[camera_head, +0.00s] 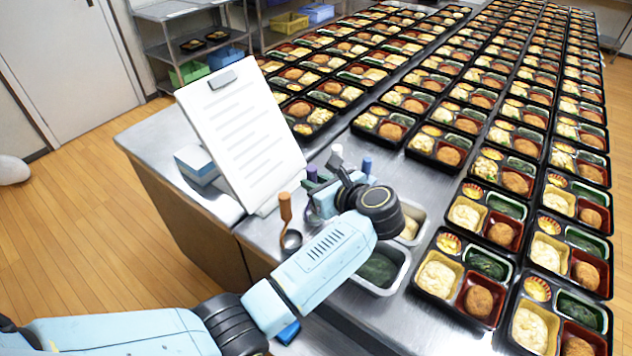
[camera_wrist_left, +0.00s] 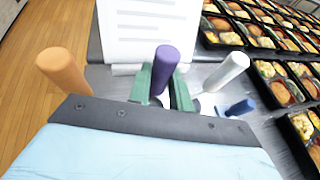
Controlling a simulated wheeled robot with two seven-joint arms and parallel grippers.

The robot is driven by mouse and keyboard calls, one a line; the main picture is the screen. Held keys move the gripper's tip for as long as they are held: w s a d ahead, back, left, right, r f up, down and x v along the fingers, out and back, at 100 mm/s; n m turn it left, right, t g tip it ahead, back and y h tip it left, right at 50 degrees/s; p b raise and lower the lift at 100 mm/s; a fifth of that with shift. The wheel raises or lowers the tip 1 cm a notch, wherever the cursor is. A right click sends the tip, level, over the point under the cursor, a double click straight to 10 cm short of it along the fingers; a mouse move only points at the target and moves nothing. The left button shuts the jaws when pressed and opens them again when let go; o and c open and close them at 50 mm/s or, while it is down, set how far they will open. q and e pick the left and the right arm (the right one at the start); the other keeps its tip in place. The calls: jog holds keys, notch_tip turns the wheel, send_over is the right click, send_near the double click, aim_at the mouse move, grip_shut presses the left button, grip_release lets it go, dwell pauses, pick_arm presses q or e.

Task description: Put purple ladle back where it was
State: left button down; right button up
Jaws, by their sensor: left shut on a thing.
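The purple ladle's handle (camera_wrist_left: 166,66) stands upright between the green fingers of my left gripper (camera_wrist_left: 161,93) in the left wrist view. The gripper is shut on it. In the head view, only a bit of the purple handle (camera_head: 312,173) shows beside my left gripper (camera_head: 322,198). The ladle's bowl and lower end are hidden, so I cannot tell whether it touches anything below. My right gripper is not in view.
An orange-handled ladle (camera_head: 286,208) stands left of the gripper. White (camera_head: 337,150) and blue (camera_head: 367,165) handles stand to its right. A clipboard sheet (camera_head: 240,130) leans behind. Metal food pans (camera_head: 400,277) and rows of bento trays (camera_head: 463,310) lie right.

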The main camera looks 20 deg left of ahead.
pick_arm(q)
jog(key=c, duration=1.7)
grip_release()
jog(key=shift+f, duration=0.2)
jog(key=o, duration=0.4)
jog(key=shift+r, duration=0.1)
jog(key=shift+b+v, duration=0.3)
jog(key=shift+v, duration=3.55)
jog(key=shift+a+r, duration=0.1)
